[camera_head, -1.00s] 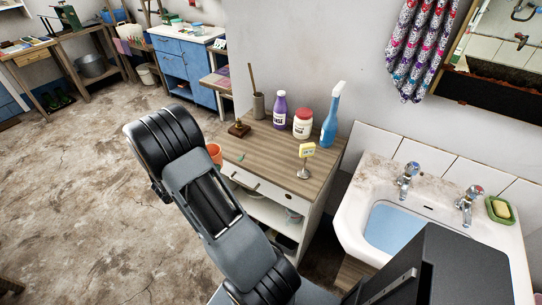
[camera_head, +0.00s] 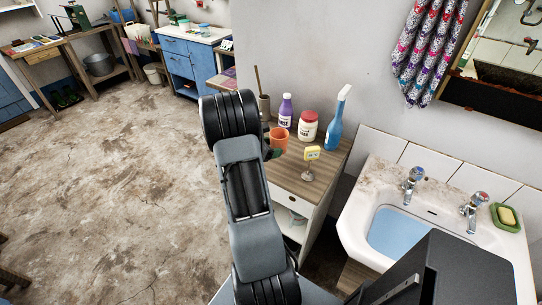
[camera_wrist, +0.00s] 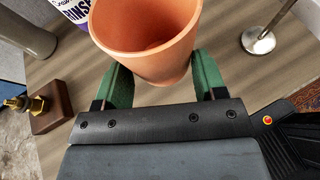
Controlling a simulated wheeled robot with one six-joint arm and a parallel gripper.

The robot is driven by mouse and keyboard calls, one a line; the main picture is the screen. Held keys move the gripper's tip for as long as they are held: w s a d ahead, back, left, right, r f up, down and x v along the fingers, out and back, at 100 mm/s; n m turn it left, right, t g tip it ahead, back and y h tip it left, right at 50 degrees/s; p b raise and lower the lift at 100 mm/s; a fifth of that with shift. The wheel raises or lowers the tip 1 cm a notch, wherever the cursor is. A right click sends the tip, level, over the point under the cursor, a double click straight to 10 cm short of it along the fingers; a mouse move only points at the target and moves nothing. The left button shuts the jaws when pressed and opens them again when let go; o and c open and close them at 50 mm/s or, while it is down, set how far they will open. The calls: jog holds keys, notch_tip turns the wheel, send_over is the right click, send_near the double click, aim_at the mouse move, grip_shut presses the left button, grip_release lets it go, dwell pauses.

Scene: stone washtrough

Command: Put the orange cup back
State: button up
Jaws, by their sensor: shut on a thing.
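The orange cup (camera_head: 280,138) is upright over the wooden top of the small cabinet (camera_head: 312,186), in front of the purple bottle. My gripper (camera_wrist: 162,75) has its green fingers on either side of the cup and is shut on it. The cup also fills the upper middle of the wrist view (camera_wrist: 150,45), with its open mouth partly cut off by the top edge. I cannot tell whether its base touches the cabinet top. In the head view my arm hides the left part of the cabinet.
A small stand with a yellow card (camera_head: 312,154) is right of the cup. A brass-knobbed wooden block (camera_wrist: 46,107) is at left in the wrist view.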

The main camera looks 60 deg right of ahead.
aim_at(271, 162)
jog(key=shift+f, duration=2.1)
jog(key=shift+f, duration=0.2)
jog(key=o, duration=1)
jog(key=shift+r, duration=0.1)
